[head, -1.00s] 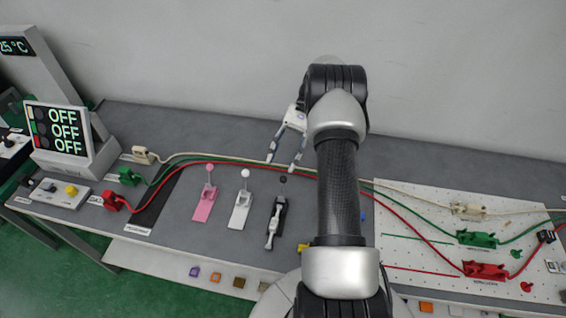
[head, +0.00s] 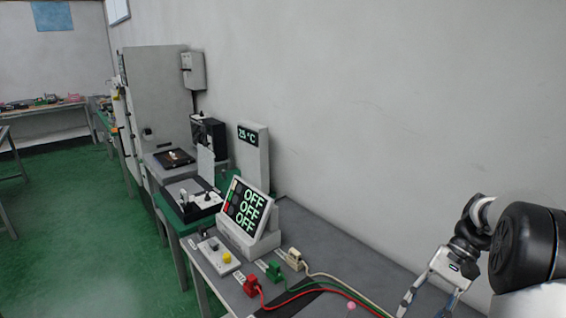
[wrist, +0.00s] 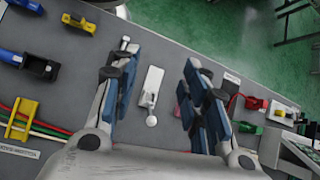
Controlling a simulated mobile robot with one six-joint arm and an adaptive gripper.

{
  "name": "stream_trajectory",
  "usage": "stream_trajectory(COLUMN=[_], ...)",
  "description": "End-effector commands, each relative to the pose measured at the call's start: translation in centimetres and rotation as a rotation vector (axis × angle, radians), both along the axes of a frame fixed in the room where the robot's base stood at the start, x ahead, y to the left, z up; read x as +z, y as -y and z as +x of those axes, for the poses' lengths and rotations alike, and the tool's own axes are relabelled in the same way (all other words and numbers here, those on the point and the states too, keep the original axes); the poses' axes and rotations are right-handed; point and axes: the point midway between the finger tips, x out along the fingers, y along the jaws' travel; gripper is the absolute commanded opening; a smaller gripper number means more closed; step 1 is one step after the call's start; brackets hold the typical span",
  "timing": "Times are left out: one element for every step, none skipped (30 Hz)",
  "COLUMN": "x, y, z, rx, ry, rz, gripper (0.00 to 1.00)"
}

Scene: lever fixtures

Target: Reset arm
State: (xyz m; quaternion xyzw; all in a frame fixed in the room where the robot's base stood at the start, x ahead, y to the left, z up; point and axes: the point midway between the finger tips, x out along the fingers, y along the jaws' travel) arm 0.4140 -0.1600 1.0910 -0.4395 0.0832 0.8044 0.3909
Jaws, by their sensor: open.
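My gripper (wrist: 160,60) is open and empty, its blue-padded fingers spread over the bench. It also shows at the lower right of the head view (head: 430,303), its fingertips near the bottom edge. In the wrist view, a white lever (wrist: 152,85) with a white ball knob lies between and below the fingers. A pink lever (wrist: 180,94) is mostly hidden by the right finger. A dark lever by the left finger is mostly hidden, with its pale tip (wrist: 125,42) showing. In the head view only the pink knob (head: 351,305) shows.
A screen (head: 245,208) reads OFF on several lines. Red (head: 251,286), green (head: 274,270) and beige (head: 296,259) plugs with cables sit near it. In the wrist view, blue (wrist: 40,66) and yellow (wrist: 20,120) fixtures lie left of the gripper. Green floor is open at left.

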Motion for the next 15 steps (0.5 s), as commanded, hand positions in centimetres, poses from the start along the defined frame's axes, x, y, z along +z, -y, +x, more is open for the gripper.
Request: stream_trajectory(x=[1.4,2.0,2.9,3.4,4.0,4.7,5.2,5.7,6.3,6.7,7.2,7.7,8.0,8.3,8.7], y=[-1.2,-1.8,-2.5,-3.1,-3.7,-4.4,-5.0,-5.6,-6.3,-6.8,-7.3,-8.0,-8.5,-9.0,-9.6], z=[-0.3,-0.5,-0.8,-1.1,-1.4,-1.8,-2.2,-2.5,-3.0,-3.5,-3.9,-4.5,-5.0,-5.5,-6.1], rx=[0.028,0.043,0.064,0.079,0.094,0.114,0.130,0.145,0.166,0.181,0.197,0.218,0.233,0.249,0.269], ry=[0.032,0.050,0.073,0.092,0.110,0.136,0.156,0.175,0.202,0.223,0.243,0.272,0.294,0.314,0.345], rz=[-0.035,-0.054,-0.082,-0.101,-0.119,-0.145,-0.164,-0.182,-0.206,-0.224,-0.241,-0.264,-0.281,-0.297,-0.318], gripper=[0.41,0.41,0.41,0.41,0.41,0.41,0.41,0.41,0.41,0.41,0.41,0.41,0.41,0.41,0.41])
